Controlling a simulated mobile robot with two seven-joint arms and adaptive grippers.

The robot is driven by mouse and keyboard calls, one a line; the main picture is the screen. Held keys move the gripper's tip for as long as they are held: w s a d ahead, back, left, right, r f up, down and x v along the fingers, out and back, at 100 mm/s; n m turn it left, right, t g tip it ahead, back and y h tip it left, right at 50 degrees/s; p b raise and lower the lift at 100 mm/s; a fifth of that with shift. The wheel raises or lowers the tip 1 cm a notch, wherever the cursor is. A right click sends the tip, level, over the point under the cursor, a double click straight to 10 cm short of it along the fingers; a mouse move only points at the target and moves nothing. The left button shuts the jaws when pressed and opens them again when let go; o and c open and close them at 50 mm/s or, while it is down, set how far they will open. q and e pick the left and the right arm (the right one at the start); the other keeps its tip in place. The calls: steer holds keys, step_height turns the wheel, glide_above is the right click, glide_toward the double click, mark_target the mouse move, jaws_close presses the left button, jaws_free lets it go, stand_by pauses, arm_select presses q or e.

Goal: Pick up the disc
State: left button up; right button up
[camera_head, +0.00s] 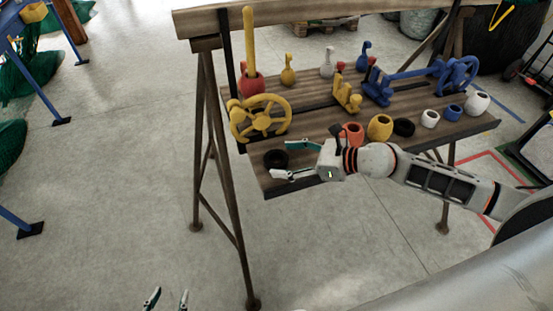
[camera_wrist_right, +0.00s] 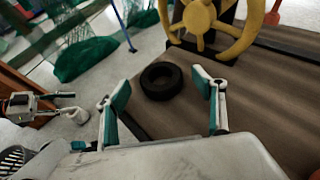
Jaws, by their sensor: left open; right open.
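A black ring-shaped disc (camera_head: 269,162) lies flat near the front left corner of the wooden table (camera_head: 320,188). It also shows in the right wrist view (camera_wrist_right: 161,94), beyond and between the fingertips. My right gripper (camera_head: 295,160) is open just to the right of this disc, its two fingers pointing towards it. In the right wrist view the open fingers (camera_wrist_right: 164,96) have nothing between them, and a gap separates them from the disc. A second black disc (camera_head: 403,128) lies further right, among the pots. My left gripper (camera_head: 168,299) is open and empty at the bottom edge, low and away from the table.
A yellow handwheel (camera_head: 261,118) stands just behind the near disc. Orange (camera_head: 353,133) and yellow (camera_head: 380,127) pots stand behind my right arm. Blue valve parts (camera_head: 420,78) and small coloured pieces fill the back.

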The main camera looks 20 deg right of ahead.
steer(key=x, duration=0.3)
steer(key=shift+w+a, duration=0.15)
arm_select(q)
steer(key=shift+w+r, duration=0.2)
steer(key=shift+r, duration=0.15)
arm_select(e)
steer(key=c, duration=1.2)
steer(key=shift+c, duration=0.2)
step_height(320, 180, up, 9)
steer(key=p, duration=0.3)
arm_select(q)
steer(key=r, duration=0.2)
steer(key=w+r+p, duration=0.1)
steer(key=r, duration=0.1)
steer(key=shift+r, duration=0.35)
arm_select(e)
step_height(320, 180, up, 11)
glide_above(270, 158)
steer(key=s+d, duration=0.1)
steer(key=d, duration=0.1)
steer(key=shift+s+a, duration=0.2)
steer(key=shift+a, duration=0.05)
